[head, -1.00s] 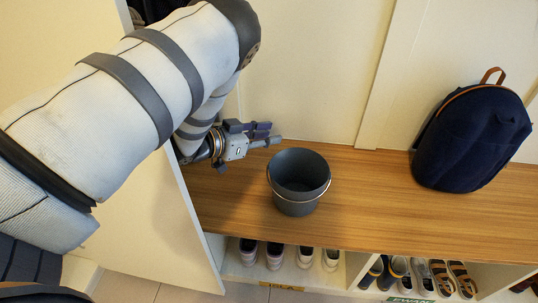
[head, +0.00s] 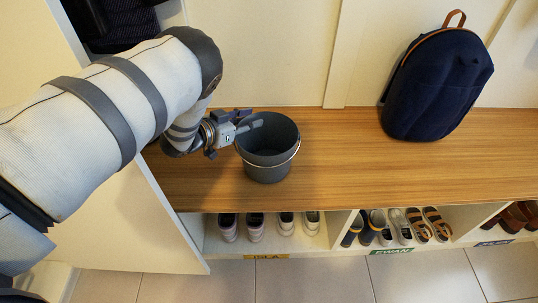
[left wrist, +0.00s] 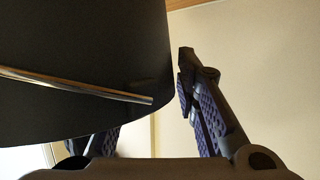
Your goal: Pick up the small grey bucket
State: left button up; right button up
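The small grey bucket (head: 267,160) stands upright on the wooden bench top, its thin metal handle lowered against its front. My left gripper (head: 248,119) is at the bucket's upper left rim, with its fingers apart. In the left wrist view the bucket's dark wall (left wrist: 80,60) fills the upper left, crossed by the handle. There one finger of my left gripper (left wrist: 160,100) shows just right of the wall, and the other is partly hidden behind the bucket. I cannot tell whether either finger touches it. My right gripper is not in view.
A navy backpack (head: 438,85) stands on the bench (head: 345,160) at the right, with clear wood between it and the bucket. Cubbies below hold several shoes (head: 270,224) and sandals (head: 428,224). A cream door panel (head: 140,225) stands open at the left.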

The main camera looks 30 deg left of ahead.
pick_arm(q)
jog(key=shift+w, duration=0.1)
grip_shut()
jog(key=shift+r, duration=0.1)
